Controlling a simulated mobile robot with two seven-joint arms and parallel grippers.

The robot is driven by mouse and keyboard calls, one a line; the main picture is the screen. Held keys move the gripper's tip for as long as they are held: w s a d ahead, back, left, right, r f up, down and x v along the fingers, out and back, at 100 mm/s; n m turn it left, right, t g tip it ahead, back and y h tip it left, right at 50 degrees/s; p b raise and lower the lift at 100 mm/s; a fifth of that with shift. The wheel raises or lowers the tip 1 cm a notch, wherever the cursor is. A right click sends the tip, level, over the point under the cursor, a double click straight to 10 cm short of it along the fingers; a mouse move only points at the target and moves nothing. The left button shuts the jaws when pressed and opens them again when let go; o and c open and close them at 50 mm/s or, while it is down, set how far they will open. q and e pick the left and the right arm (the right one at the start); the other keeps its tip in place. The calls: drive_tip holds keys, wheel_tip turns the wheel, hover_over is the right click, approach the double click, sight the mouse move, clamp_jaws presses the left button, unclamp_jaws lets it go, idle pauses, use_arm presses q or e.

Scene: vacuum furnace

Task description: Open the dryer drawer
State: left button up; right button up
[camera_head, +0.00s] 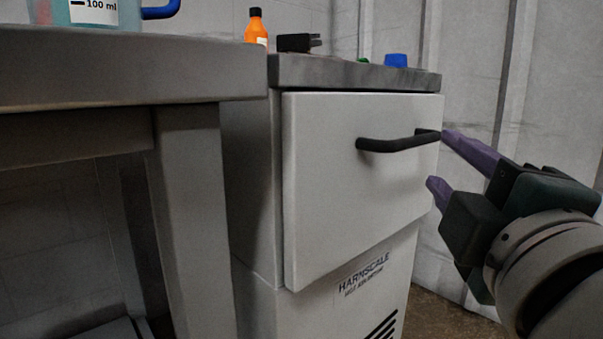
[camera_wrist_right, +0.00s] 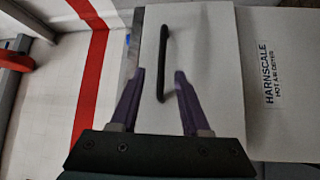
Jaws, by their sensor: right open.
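The dryer (camera_head: 330,300) is a white cabinet with a grey top, labelled "HARNSCALE". Its drawer (camera_head: 350,220) has a white front and a black bar handle (camera_head: 395,144). The drawer front stands slightly proud of the cabinet body; I cannot tell whether it is pulled out. My right gripper (camera_head: 438,160) is open at the right end of the handle, with its purple fingers pointing toward it. In the right wrist view the handle (camera_wrist_right: 162,62) lies ahead and between the open fingers (camera_wrist_right: 160,75); contact is not visible. My left gripper is out of view.
A grey table (camera_head: 130,75) stands close on the left, with its leg beside the dryer. An orange bottle (camera_head: 256,28), a black item (camera_head: 297,42) and a blue item (camera_head: 395,60) are on the dryer top. A wall is behind on the right.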

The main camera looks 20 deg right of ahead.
sight(418, 143)
drive_tip(key=x, duration=0.9)
drive_tip(key=shift+w+a+f, duration=0.1)
drive_tip(key=shift+w+a, duration=0.05)
drive_tip(key=shift+w, duration=0.25)
drive_tip(key=shift+c, duration=0.4)
clamp_jaws()
idle(0.6)
